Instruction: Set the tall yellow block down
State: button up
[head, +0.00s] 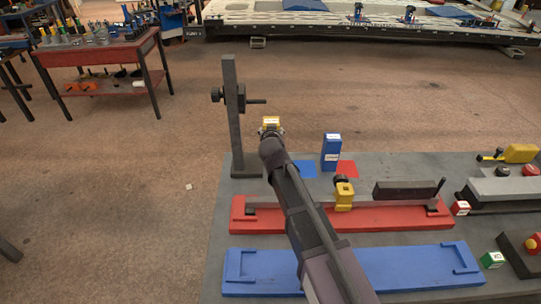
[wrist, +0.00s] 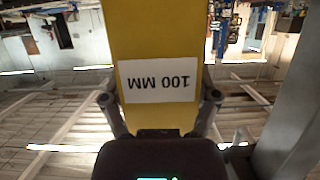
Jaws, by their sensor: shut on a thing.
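The tall yellow block (wrist: 155,40) fills the middle of the wrist view, with a white "100 MM" label that reads upside down. My gripper (wrist: 160,105) is shut on it, one finger on each side. In the head view the yellow block (head: 271,121) shows only as a small top part beyond my gripper (head: 270,131); my arm hides the rest. It is right of the dark post, near the bench's back edge. I cannot tell its height above the bench. A blue square (head: 306,169) and a red square (head: 348,169) lie flat on the grey bench (head: 400,165).
A blue block (head: 331,148) stands upright by the squares. The dark post (head: 235,120) with a side knob rises close left of my gripper. A red fixture (head: 400,222) with a yellow clamp (head: 344,192) and a blue fixture (head: 420,268) lie nearer.

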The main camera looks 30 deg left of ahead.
jog(key=shift+w+f+b, duration=0.1)
jog(key=shift+f+b, duration=2.2)
jog(key=shift+f, duration=0.35)
jog(key=shift+f+b, duration=1.85)
jog(key=shift+b, duration=0.05)
jog(key=shift+f+b, duration=0.6)
jog(key=o, duration=1.2)
jog(key=shift+d, duration=0.1)
jog(key=shift+c, duration=0.2)
jog(key=shift+r, duration=0.1)
